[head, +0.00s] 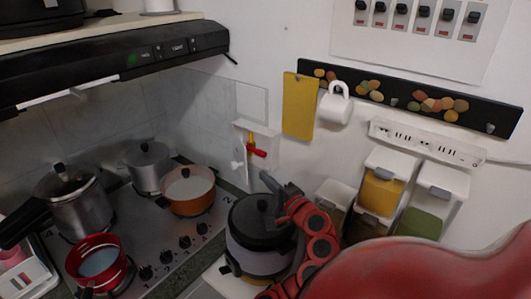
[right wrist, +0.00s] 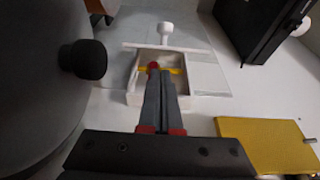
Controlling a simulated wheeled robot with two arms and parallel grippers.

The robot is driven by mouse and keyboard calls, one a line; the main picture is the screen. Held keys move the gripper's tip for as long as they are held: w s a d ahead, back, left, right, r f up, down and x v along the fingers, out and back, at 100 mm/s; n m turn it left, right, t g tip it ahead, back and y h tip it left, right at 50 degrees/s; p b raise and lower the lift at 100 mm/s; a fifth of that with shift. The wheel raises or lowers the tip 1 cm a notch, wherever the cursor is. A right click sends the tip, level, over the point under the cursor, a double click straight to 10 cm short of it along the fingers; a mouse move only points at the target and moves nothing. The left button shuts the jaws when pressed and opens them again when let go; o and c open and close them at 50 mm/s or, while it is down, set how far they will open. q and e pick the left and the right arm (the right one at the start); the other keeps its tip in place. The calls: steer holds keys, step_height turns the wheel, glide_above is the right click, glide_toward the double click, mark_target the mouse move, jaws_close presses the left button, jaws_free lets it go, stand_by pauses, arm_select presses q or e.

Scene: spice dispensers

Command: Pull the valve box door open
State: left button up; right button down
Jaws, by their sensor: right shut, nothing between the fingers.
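The valve box (head: 256,129) is a small white box on the wall, left of the yellow board. Its white door (head: 238,163) stands swung out at the left side of the box, with a small white knob on it. A red valve handle (head: 257,153) and some yellow show in the opening. In the right wrist view, the box (right wrist: 133,98) is straight ahead, with the door's knob (right wrist: 166,30) beyond it. My right gripper (head: 266,180) is shut and empty; its fingertips (right wrist: 158,76) overlap the box opening, and contact cannot be told. My left gripper is out of view.
A black-lidded cooker (head: 256,222) stands close below the box, beside my right arm. The yellow board (head: 300,105) and a white mug (head: 335,104) hang to the right. Clear-sided dispensers (head: 384,188) are at lower right. The stove with pots (head: 187,190) is at left.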

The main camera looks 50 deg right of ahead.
steer(key=p+x, duration=0.2)
steer(key=x, duration=0.5)
steer(key=shift+p, duration=0.35)
